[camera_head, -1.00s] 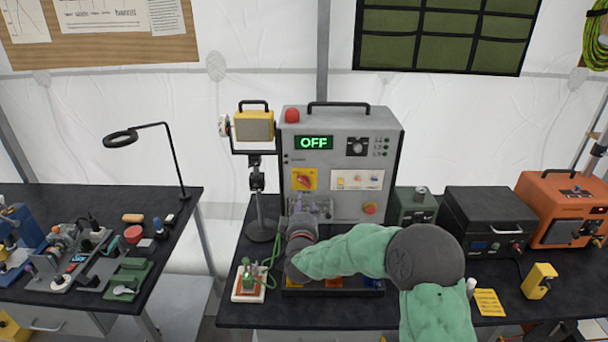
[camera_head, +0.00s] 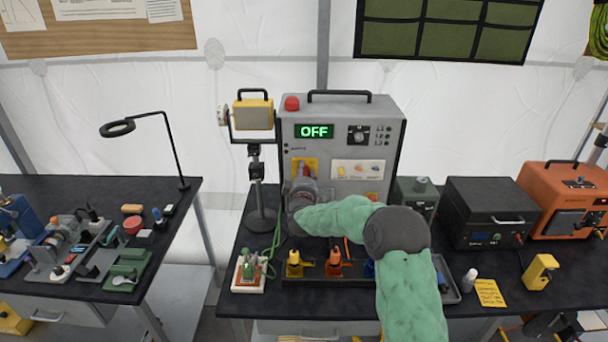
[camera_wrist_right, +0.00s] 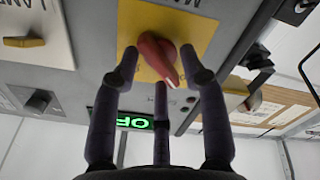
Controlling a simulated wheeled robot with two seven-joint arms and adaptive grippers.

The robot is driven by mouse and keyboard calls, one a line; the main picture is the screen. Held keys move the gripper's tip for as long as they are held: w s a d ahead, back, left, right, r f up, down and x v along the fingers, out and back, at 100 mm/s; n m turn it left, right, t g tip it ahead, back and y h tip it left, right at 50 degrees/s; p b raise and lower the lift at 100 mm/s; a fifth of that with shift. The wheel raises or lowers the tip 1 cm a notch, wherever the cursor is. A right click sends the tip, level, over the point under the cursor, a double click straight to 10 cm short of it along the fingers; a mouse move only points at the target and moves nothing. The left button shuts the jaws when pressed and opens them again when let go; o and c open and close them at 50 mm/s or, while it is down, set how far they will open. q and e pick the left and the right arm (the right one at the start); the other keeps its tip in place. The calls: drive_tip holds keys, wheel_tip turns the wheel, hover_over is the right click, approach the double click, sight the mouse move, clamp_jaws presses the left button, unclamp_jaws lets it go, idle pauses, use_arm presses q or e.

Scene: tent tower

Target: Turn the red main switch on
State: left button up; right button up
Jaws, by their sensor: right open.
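The red main switch (camera_head: 306,170) is a rotary handle on a yellow plate (camera_head: 314,163), on the front of the grey power box (camera_head: 334,188). The green display (camera_head: 314,131) above it reads OFF. My right gripper (camera_head: 303,181) is in front of the switch and hides its lower part. The right wrist view, which is upside down, shows the red handle (camera_wrist_right: 158,58) between the spread fingers of the right gripper (camera_wrist_right: 160,68). The fingers are open around the handle; whether any touches it I cannot tell. My left gripper is out of view.
A work lamp on a stand (camera_head: 254,113) is left of the box. Yellow (camera_head: 293,263) and orange (camera_head: 334,264) plugs stand in a dark strip below my arm. A black case (camera_head: 487,214) and an orange unit (camera_head: 565,200) are at the right.

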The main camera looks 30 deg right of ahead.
drive_tip(key=shift+r, duration=0.1)
clamp_jaws()
idle(0.3)
drive_tip(key=m+b, duration=0.3)
drive_tip(key=m, duration=0.1)
drive_tip(key=shift+d+m, duration=0.15)
drive_tip(key=shift+m, duration=0.15)
drive_tip(key=m+b, duration=0.2)
drive_tip(key=m, duration=0.1)
drive_tip(key=m+b, duration=0.1)
drive_tip(key=shift+s+d+f+m, duration=0.1)
drive_tip(key=shift+f+m, duration=0.15)
drive_tip(key=shift+m, duration=0.05)
drive_tip(key=m+b, duration=0.4)
drive_tip(key=m, duration=0.1)
drive_tip(key=shift+f, duration=0.15)
drive_tip(key=shift+s+d+m+b, duration=0.1)
drive_tip(key=shift+m+b, duration=1)
drive_tip(key=shift+m, duration=0.7)
